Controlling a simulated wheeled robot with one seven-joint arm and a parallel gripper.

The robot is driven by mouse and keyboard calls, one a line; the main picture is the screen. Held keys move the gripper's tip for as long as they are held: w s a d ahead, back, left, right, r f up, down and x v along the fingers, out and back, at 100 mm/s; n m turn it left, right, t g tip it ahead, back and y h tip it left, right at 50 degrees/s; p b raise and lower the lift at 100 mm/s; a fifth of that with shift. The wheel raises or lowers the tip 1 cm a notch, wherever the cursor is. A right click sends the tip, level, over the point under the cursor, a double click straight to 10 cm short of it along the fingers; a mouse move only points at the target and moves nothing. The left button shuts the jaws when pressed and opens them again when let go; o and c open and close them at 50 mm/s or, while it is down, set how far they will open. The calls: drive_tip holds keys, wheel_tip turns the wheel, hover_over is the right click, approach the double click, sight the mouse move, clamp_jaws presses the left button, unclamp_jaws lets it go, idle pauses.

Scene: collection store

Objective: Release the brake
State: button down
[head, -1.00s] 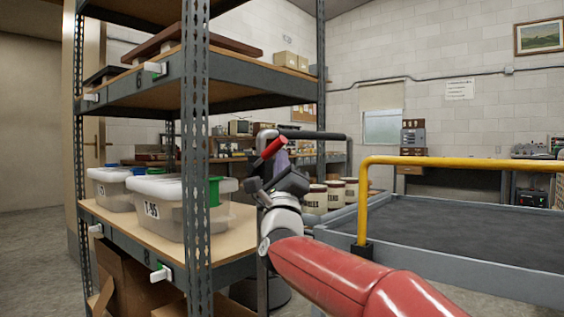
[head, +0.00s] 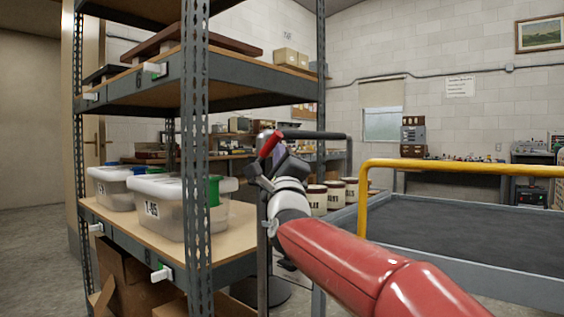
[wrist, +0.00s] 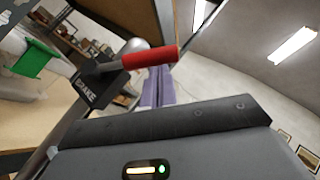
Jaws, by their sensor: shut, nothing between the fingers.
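The brake lever has a red grip, which shows in the head view (head: 270,144) and large in the wrist view (wrist: 150,57). Its dark rod runs left to a black block lettered BRAKE (wrist: 92,88). My gripper (head: 278,158) is at the lever, beside the shelf's rear post. In the wrist view its pale purple fingers (wrist: 159,75) are together and empty, with their tips just behind or against the red grip. I cannot tell whether they touch it. The block is mostly hidden behind my gripper in the head view.
A metal shelf with lidded plastic boxes (head: 165,207) stands close on the left of my arm. A grey cart (head: 470,243) with a yellow rail (head: 455,163) is on the right. Several lettered jars (head: 334,192) stand behind my wrist. A black bar (head: 315,135) extends right from the lever area.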

sight(262, 150)
drive_tip(key=shift+w+a+r+n+g+y+p, duration=0.35)
drive_tip(key=shift+w+a+r+n+g+p, duration=0.45)
drive_tip(key=shift+p, duration=1.35)
drive_tip(key=shift+w+a+r+n+g+y+p, duration=0.5)
drive_tip(key=shift+r+n+g+p, duration=0.6)
drive_tip(key=shift+p, duration=1.1)
drive_tip(key=shift+w+a+r+n+g+y+p, duration=0.3)
drive_tip(key=shift+a+r+n+g+p, duration=0.6)
drive_tip(key=shift+p, duration=1.25)
drive_tip(key=shift+w+r, duration=0.1)
drive_tip(key=shift+r, duration=0.05)
drive_tip(key=shift+r, duration=0.1)
